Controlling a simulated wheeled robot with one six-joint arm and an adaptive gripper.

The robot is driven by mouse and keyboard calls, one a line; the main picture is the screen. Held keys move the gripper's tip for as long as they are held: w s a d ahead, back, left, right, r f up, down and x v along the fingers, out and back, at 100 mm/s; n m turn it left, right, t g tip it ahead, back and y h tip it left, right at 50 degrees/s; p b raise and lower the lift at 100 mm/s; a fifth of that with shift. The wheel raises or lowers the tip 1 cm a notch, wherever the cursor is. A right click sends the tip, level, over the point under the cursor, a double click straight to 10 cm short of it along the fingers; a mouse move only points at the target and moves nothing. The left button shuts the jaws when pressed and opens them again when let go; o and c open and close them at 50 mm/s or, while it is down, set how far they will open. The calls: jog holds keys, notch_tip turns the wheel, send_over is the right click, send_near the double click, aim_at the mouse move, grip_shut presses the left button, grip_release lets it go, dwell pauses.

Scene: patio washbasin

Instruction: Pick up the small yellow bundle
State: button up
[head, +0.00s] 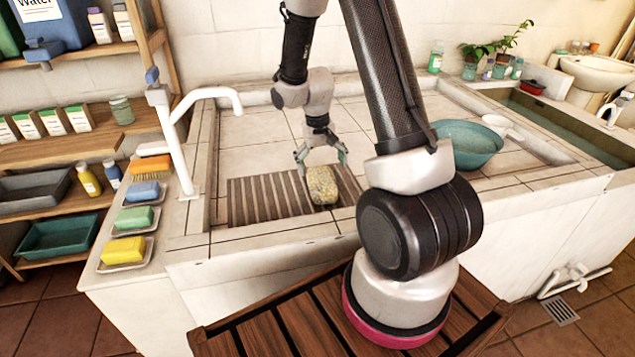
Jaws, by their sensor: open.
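The small yellow bundle (322,187) is a speckled yellow-grey, rounded block. It rests at the right part of the dark slatted rack (250,205) on the tiled basin top. My gripper (321,158) points down just behind and above the bundle in the head view. Its two fingers are spread apart, one on the left and one on the right. I cannot tell whether a finger touches the bundle. The bundle's far side is partly hidden.
A white tap (185,120) stands left of the rack. Soap dishes with a blue bar (143,191), a green bar (134,217) and a yellow bar (124,250) line the left ledge. A teal bowl (468,145) sits right. Tiles behind the rack are clear.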

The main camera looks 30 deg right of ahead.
aim_at(321, 177)
notch_tip(321, 177, down, 7)
jog(key=shift+w+d+f, duration=0.1)
jog(key=shift+d, duration=0.05)
jog(key=c, duration=1.3)
